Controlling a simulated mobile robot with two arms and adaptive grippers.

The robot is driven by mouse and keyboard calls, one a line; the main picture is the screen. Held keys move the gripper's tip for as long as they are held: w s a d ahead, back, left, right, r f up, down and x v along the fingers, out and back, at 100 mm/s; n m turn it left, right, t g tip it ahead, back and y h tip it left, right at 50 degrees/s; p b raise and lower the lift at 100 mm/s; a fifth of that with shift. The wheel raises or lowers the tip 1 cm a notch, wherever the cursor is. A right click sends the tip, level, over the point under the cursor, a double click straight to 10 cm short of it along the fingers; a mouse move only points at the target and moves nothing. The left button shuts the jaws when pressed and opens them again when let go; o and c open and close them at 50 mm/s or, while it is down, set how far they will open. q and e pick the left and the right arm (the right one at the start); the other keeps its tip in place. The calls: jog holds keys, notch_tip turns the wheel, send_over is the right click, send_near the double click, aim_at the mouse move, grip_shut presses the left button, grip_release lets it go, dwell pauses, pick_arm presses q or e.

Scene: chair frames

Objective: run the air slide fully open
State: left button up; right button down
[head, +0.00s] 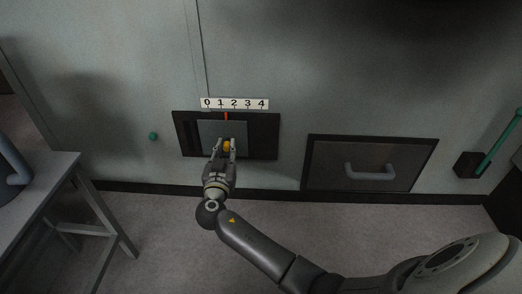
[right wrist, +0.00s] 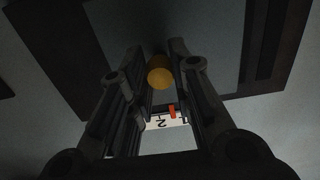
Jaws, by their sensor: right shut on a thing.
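The air slide is a grey plate (head: 208,130) in a dark frame (head: 268,138) on the wall. My right gripper (head: 228,147) is shut on the slide's yellow knob (right wrist: 160,75), which sits between the two fingers. Part of the plate is hidden behind the gripper. My left gripper is not in view.
A dark hatch (head: 327,160) with a grey handle (head: 370,171) is to the right of the slide. A green lever (head: 499,142) is at far right, and a small green knob (head: 152,136) is left of the slide. A grey table (head: 55,170) stands at left.

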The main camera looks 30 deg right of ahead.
jog(key=shift+s+d+f+p, duration=0.1)
jog(key=shift+s+d, duration=0.35)
jog(key=shift+d, duration=0.2)
jog(key=shift+s+d+r+p, duration=0.1)
jog(key=shift+s+d+p, duration=0.05)
jog(key=shift+s+d, duration=0.45)
jog(key=shift+s+d+f+p, duration=0.1)
jog(key=shift+s+d, duration=0.25)
jog(key=shift+d, duration=0.4)
jog(key=shift+s+d, duration=0.75)
jog(key=shift+d, duration=0.3)
jog(key=shift+s+d, duration=0.7)
jog(key=shift+d, duration=0.35)
jog(key=c, duration=1.3)
grip_release()
jog(key=shift+c, duration=0.2)
